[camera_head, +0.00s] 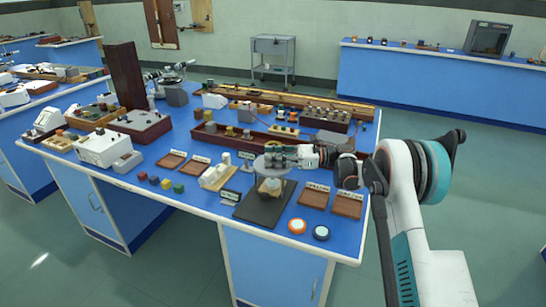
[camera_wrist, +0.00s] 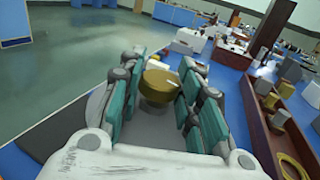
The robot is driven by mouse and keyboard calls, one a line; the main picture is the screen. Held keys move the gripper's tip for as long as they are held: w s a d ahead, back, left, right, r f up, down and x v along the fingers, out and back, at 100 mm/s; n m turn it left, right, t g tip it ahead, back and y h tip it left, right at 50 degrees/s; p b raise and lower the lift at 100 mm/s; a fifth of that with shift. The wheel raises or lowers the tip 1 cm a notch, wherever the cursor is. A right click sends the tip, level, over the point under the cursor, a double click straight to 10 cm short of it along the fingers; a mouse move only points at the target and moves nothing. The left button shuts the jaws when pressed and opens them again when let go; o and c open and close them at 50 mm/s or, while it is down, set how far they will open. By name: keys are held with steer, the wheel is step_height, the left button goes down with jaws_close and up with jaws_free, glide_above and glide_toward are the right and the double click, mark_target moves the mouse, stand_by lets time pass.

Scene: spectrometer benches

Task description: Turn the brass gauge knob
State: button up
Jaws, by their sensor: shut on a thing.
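The brass gauge knob (camera_wrist: 158,88) shows in the wrist view as a short golden cylinder with a pale mark on top. It sits on a grey round body (camera_wrist: 100,101). My gripper (camera_wrist: 161,75) has its teal fingers on both sides of the knob, shut on it. In the head view my gripper (camera_head: 270,160) reaches in from the right, over the grey gauge (camera_head: 270,186) on a dark base plate (camera_head: 256,212). The knob cannot be made out there, hidden by the fingers.
The blue bench (camera_head: 215,200) is crowded behind and left of the gauge. Wooden trays (camera_head: 314,199) lie to its right. A long wooden box (camera_wrist: 262,130) runs beside the gripper.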

steer(key=shift+n+g, duration=1.1)
steer(key=shift+g, duration=0.6)
steer(key=shift+g+h, duration=0.3)
steer(key=o, duration=1.1)
steer(key=v, duration=1.2)
